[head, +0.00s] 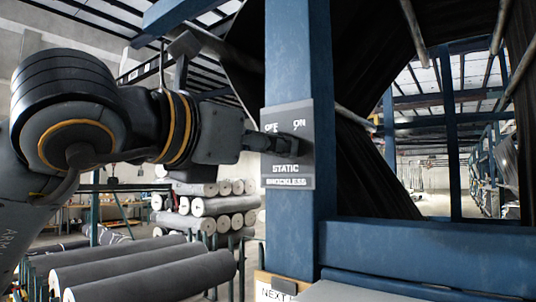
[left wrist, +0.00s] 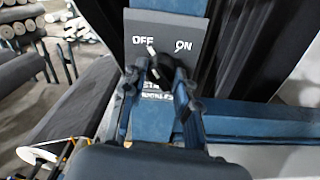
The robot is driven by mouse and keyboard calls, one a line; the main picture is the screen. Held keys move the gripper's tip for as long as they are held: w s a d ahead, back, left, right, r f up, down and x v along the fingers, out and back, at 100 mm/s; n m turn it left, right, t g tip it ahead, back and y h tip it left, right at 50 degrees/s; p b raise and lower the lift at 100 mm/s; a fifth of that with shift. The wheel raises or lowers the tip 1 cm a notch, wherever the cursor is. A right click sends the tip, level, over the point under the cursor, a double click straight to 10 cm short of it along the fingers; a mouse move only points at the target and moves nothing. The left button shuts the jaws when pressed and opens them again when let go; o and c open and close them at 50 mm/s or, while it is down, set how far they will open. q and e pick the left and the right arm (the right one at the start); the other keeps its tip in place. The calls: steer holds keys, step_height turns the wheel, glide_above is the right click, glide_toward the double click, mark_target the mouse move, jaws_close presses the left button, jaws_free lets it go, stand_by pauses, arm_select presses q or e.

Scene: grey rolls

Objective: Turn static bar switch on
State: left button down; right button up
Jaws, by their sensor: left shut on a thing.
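The static bar switch panel (head: 306,158) is a grey plate on a blue upright post, marked OFF at upper left, ON at upper right and STATIC below. It also shows in the left wrist view (left wrist: 197,30). Its dark round knob (left wrist: 161,66) has a white pointer mark on the side toward OFF. My left gripper (head: 283,146) reaches the panel from the left. In the left wrist view its two fingers (left wrist: 160,84) are on either side of the knob and shut on it, hiding part of the knob and the lower lettering. My right gripper is not in view.
The blue post (head: 296,55) belongs to a frame with black sheet material behind it. A blue horizontal beam (head: 430,250) runs right from the post. Grey rolls (head: 150,275) lie at lower left, with more stacked rolls (head: 205,207) behind.

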arm_select(q)
steer(key=m+b, duration=0.4)
steer(key=m, duration=1.1)
steer(key=shift+a+r+m, duration=0.1)
steer(key=shift+m, duration=0.3)
stand_by(0.3)
steer(key=c, duration=1)
jaws_free()
steer(key=shift+w, duration=0.1)
steer(key=v, duration=1.2)
